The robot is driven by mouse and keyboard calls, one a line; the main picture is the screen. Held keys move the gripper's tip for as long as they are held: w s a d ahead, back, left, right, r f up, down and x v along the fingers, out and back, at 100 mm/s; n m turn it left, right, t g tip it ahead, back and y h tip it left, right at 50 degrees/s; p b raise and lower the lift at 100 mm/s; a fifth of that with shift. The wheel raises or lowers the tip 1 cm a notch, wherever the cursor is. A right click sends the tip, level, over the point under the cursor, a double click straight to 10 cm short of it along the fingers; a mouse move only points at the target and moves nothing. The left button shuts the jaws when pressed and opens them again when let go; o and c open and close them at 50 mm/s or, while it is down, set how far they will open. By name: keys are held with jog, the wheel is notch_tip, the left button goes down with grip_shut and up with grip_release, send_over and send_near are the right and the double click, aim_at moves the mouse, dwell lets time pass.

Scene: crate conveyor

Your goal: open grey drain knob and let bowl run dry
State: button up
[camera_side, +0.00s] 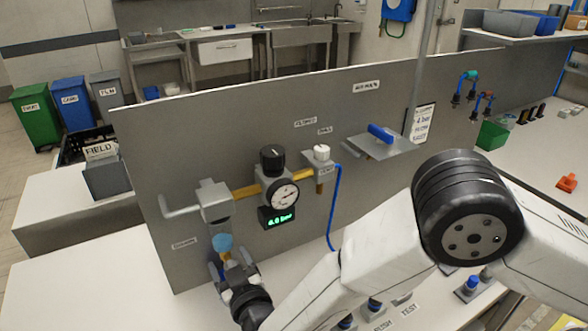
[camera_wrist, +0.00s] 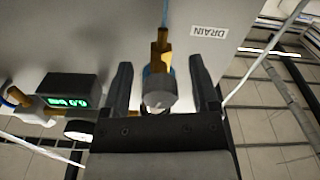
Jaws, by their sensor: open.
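The grey drain knob (camera_wrist: 159,92) hangs below a brass stem (camera_wrist: 161,52) in the wrist view. My gripper (camera_wrist: 165,88) is open, with one finger on each side of the knob and a gap showing at both sides. The blue bowl (camera_side: 223,244) shows in the side view under the grey filter body (camera_side: 215,200). My gripper (camera_side: 229,270) is just below the bowl there and hides the knob. I cannot tell the liquid level in the bowl.
A gauge (camera_side: 284,197), a green display (camera_side: 279,218) reading 6.0 bar and a black knob (camera_side: 272,159) are right of the bowl on the grey panel (camera_side: 165,150). A blue hose (camera_side: 335,205) hangs farther right. The white bench (camera_side: 110,285) is clear at left.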

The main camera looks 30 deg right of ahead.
grip_shut()
jog(key=shift+m, duration=2.3)
grip_release()
